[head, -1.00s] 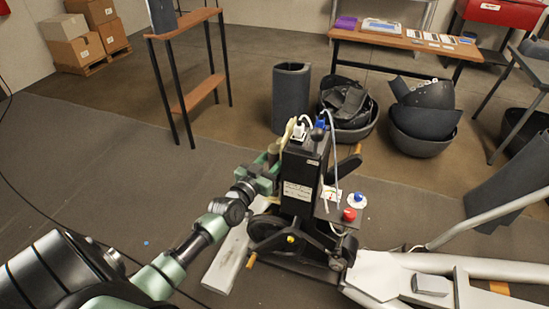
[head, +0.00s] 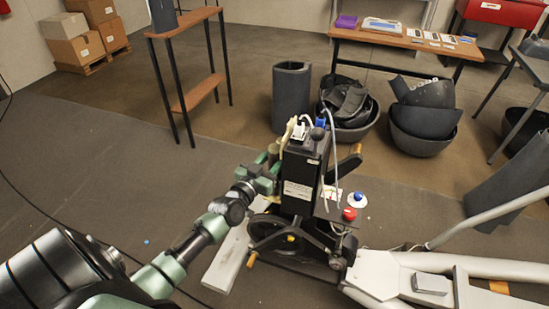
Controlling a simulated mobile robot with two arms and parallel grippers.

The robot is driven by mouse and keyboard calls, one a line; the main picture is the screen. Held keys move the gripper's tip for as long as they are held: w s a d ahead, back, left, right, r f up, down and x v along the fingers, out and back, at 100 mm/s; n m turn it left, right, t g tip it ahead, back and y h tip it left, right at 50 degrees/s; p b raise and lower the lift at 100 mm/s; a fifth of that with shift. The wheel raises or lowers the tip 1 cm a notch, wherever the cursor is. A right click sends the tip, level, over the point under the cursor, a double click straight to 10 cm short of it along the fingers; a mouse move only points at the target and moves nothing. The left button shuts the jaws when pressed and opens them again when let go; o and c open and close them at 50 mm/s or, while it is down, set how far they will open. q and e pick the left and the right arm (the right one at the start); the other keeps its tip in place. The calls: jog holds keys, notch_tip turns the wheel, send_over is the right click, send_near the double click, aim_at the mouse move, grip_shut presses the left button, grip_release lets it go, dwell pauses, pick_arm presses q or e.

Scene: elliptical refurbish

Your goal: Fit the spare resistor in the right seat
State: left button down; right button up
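A black upright housing (head: 300,185) of the elliptical machine stands in the middle of the head view. On its top are a white part (head: 299,131) and a small grey rounded part (head: 318,133), with a pale cable running down the right side. I cannot tell which part is the spare resistor or make out the right seat. My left gripper (head: 272,168) is at the housing's left side, by a cream-coloured piece (head: 286,135). Its fingertips are too small and covered to show whether it holds anything. My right gripper is out of view.
A red knob (head: 349,214) and a blue knob (head: 358,197) sit right of the housing. A crank (head: 290,238) is below. Grey frame tubes (head: 480,265) extend right. Black tubs (head: 425,135) and a wooden bench (head: 400,42) stand behind.

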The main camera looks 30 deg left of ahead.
pick_arm(q)
jog(key=shift+d+f+b, duration=0.15)
jog(key=shift+f+b, duration=0.4)
jog(key=shift+f, duration=0.3)
dwell(0.4)
jog(key=shift+r+p, duration=0.15)
jog(key=shift+p, duration=0.15)
dwell(1.8)
jog(key=shift+d+f+b, duration=0.1)
jog(key=shift+f+b, duration=0.2)
jog(key=shift+f, duration=0.75)
dwell(2.0)
jog(key=c, duration=0.8)
grip_release()
jog(key=shift+c, duration=0.2)
jog(key=s, duration=0.7)
jog(key=shift+s+r, duration=0.25)
jog(key=shift+s, duration=0.15)
jog(key=shift+a, duration=0.2)
